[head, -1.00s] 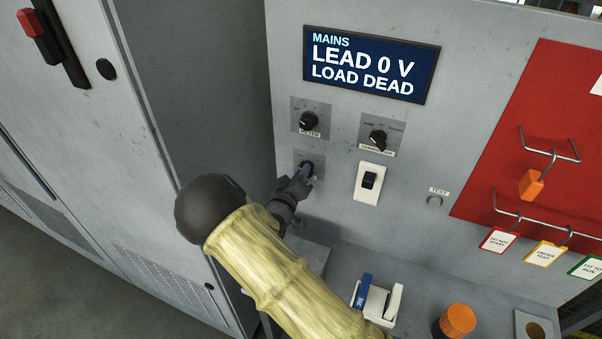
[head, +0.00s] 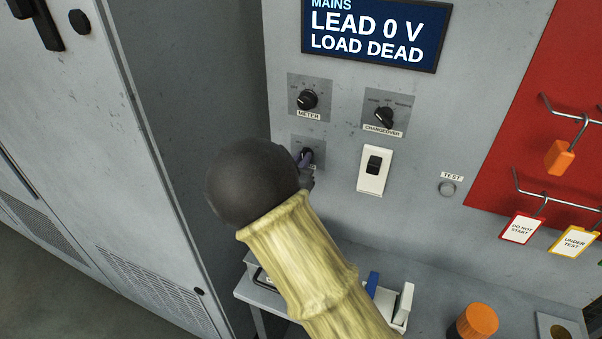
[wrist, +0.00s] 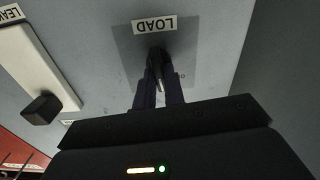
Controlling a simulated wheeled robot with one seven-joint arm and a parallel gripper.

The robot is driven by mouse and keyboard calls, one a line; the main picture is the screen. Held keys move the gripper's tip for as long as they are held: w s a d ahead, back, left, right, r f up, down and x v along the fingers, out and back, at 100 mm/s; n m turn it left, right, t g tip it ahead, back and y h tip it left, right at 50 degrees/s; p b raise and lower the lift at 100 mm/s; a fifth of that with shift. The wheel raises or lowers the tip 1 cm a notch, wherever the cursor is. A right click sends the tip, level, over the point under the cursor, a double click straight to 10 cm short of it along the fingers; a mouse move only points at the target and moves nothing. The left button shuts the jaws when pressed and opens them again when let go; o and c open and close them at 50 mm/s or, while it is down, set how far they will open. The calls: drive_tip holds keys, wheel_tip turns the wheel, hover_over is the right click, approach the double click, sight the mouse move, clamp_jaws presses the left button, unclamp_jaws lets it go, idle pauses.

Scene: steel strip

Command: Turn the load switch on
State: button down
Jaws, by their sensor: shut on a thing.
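The load switch is a black rotary knob (head: 305,153) on a small grey plate, low at the left of the panel in the head view. Its plate (wrist: 185,50), with the label LOAD (wrist: 155,25), shows in the wrist view, turned upside down. My gripper (wrist: 158,80) is shut on the knob, with a dark finger on either side of it. In the head view my arm hides most of the gripper. The display (head: 375,35) reads MAINS, LEAD 0 V, LOAD DEAD. The knob's exact angle is hard to tell behind the fingers.
The METER knob (head: 308,99) sits above, the CHANGEOVER knob (head: 384,117) to its right. A shelf (head: 430,265) below carries an orange-capped item (head: 478,321). A grey cabinet (head: 100,180) stands left.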

drive_tip(key=m+b, duration=0.3)
drive_tip(key=b, duration=0.2)
drive_tip(key=m+b, duration=0.3)
drive_tip(key=b, duration=0.2)
drive_tip(key=m+b, duration=0.4)
drive_tip(key=shift+s+d+f+b, duration=0.1)
drive_tip(key=shift+d+f+b, duration=0.05)
drive_tip(key=shift+f+b, duration=0.25)
drive_tip(key=shift+r, duration=0.1)
drive_tip(key=c, duration=1.5)
unclamp_jaws()
drive_tip(key=shift+r+m, duration=0.1)
drive_tip(key=shift+m, duration=0.2)
